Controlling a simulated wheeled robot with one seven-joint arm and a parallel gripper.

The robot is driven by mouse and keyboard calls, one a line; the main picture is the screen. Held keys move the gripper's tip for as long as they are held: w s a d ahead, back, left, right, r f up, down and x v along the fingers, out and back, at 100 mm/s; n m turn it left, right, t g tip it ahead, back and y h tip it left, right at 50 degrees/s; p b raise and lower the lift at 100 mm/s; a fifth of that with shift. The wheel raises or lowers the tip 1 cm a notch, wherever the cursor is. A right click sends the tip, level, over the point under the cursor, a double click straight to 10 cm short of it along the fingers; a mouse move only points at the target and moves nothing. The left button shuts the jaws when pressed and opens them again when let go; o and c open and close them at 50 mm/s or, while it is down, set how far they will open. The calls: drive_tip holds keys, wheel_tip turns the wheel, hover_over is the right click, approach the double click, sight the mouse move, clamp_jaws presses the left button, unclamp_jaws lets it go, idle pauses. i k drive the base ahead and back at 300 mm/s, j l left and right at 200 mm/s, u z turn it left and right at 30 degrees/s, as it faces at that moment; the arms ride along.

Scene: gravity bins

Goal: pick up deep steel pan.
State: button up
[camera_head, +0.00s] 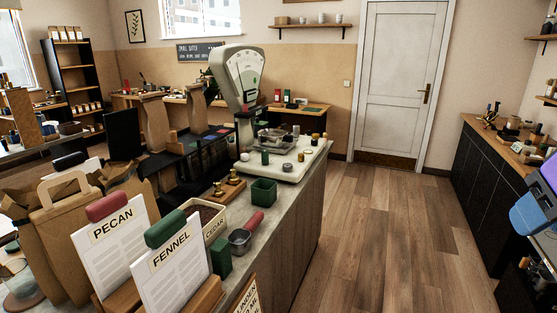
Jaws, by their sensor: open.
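A small steel pan or scoop (240,240) with a red handle lies on the front edge of the counter, right of the cream CEDAR box. Its bowl looks deep, but I cannot tell its depth surely. A shallower metal dish (275,141) sits on the white scale, farther back on the same counter.
A dark green open box (263,191) and a green block (221,257) stand near the steel pan. Signs reading PECAN (113,232) and FENNEL (172,262) crowd the near left. The wooden floor (385,235) right of the counter (292,200) is clear. A blue-lavender shape cuts in at right.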

sight(269, 137)
drive_tip(key=i+l+u, duration=0.45)
drive_tip(key=l, duration=0.25)
drive_tip(key=i+l+u, duration=0.2)
drive_tip(key=i+l, duration=0.15)
drive_tip(key=i+l+u, duration=0.2)
drive_tip(key=l, duration=0.3)
drive_tip(key=i+l+u, duration=0.55)
drive_tip(key=i+l, duration=0.3)
drive_tip(key=i+l+u, duration=0.3)
drive_tip(key=l, duration=0.35)
drive_tip(key=i, duration=0.05)
